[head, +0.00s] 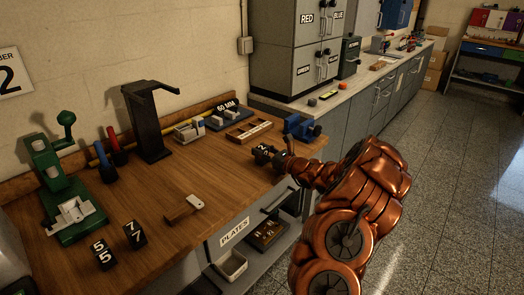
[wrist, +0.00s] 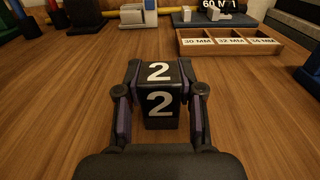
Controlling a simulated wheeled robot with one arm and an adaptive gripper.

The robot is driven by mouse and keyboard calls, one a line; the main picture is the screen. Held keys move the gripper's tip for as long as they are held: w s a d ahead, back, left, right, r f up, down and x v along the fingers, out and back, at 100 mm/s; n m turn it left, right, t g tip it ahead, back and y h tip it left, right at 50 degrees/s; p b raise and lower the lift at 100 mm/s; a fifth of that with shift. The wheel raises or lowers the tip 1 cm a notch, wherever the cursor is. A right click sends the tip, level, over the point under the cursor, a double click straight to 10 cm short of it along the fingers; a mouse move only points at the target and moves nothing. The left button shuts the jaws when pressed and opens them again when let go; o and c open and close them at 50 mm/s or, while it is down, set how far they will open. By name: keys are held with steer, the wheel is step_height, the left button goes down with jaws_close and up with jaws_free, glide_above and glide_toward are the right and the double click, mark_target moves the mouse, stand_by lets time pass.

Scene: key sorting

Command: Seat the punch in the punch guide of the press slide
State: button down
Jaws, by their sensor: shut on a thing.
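My gripper (head: 268,157) is shut on a black punch block (wrist: 160,97) marked with a white 2 on two faces. In the wrist view the block sits upright between both fingers, above or at the wooden table; I cannot tell if it touches. The green press (head: 47,172) stands at the far left of the table in the head view, with a pale metal slide (head: 75,214) at its base. The punch guide is too small to make out. Two other black blocks, marked 5 (head: 104,254) and 7 (head: 135,234), stand right of the press near the table's front.
A tall black stand (head: 150,125) and red (head: 118,152) and blue (head: 105,168) handles are along the back. A sectioned wooden tray (wrist: 230,51) and blue vise (head: 302,128) are near my gripper. A wooden piece with a metal tag (head: 183,208) lies mid-table.

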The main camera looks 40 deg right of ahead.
steer(key=c, duration=0.7)
jaws_free()
steer(key=shift+s+r, duration=0.1)
steer(key=v, duration=1.1)
steer(key=shift+s+d, duration=0.2)
steer(key=shift+s, duration=0.2)
